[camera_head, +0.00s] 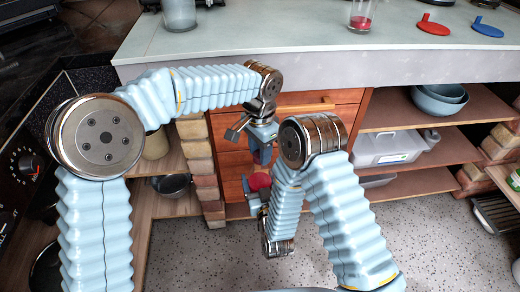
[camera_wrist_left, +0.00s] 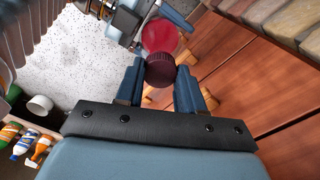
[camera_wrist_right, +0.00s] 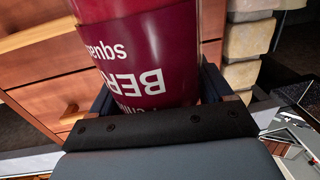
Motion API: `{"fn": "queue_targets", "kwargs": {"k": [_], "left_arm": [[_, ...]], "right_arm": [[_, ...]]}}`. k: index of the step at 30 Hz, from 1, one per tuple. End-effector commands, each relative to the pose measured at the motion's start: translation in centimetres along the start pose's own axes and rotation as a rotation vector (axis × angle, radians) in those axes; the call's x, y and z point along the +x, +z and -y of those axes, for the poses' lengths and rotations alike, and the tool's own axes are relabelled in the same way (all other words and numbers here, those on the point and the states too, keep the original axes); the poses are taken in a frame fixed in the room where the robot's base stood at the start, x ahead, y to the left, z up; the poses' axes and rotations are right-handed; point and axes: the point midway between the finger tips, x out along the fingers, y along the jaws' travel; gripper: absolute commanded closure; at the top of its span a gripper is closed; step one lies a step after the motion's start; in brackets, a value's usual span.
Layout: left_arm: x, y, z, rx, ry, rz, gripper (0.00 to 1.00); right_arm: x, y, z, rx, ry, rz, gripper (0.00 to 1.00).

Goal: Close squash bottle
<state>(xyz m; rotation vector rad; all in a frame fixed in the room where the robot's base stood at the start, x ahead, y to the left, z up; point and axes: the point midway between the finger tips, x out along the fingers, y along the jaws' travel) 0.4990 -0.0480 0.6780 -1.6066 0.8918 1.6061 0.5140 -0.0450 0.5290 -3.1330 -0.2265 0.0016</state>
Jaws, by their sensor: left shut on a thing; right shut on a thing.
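The red squash bottle (camera_head: 257,182) is in front of the wooden drawers, below the worktop level. My right gripper (camera_wrist_right: 158,92) is shut on the bottle, whose body (camera_wrist_right: 150,40) fills the right wrist view with its label upside down. The dark maroon cap (camera_wrist_left: 160,72) is between the fingers of my left gripper (camera_wrist_left: 158,88), which is shut on it. In the head view my left gripper (camera_head: 263,147) is above the bottle. In the left wrist view the cap overlaps the bottle (camera_wrist_left: 160,36) behind it; I cannot tell whether they touch.
The worktop (camera_head: 310,45) edge runs behind my arms. Drawers (camera_head: 232,135) and brick pillars (camera_head: 202,160) stand close behind the grippers.

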Motion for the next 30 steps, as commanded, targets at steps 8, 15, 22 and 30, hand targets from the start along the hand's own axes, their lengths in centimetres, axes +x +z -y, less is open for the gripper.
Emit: {"fn": "queue_targets", "kwargs": {"k": [8,15,22,30], "left_arm": [[0.09,0.0,0.13,0.846,-0.001,-0.001,0.99],[0.04,-0.01,0.08,1.2,-0.003,0.0,0.99],[0.05,-0.01,0.06,1.197,-0.002,0.0,0.39],[0.06,0.0,0.02,1.196,-0.001,0.001,0.33]], "right_arm": [[-0.01,-0.11,0.07,0.0,-0.002,-0.003,1.0],[-0.01,-0.11,0.07,0.0,-0.002,-0.003,1.0],[0.0,-0.11,0.06,0.0,-0.001,-0.003,1.0],[0.01,-0.1,0.04,0.0,-0.001,-0.003,1.0]]}}
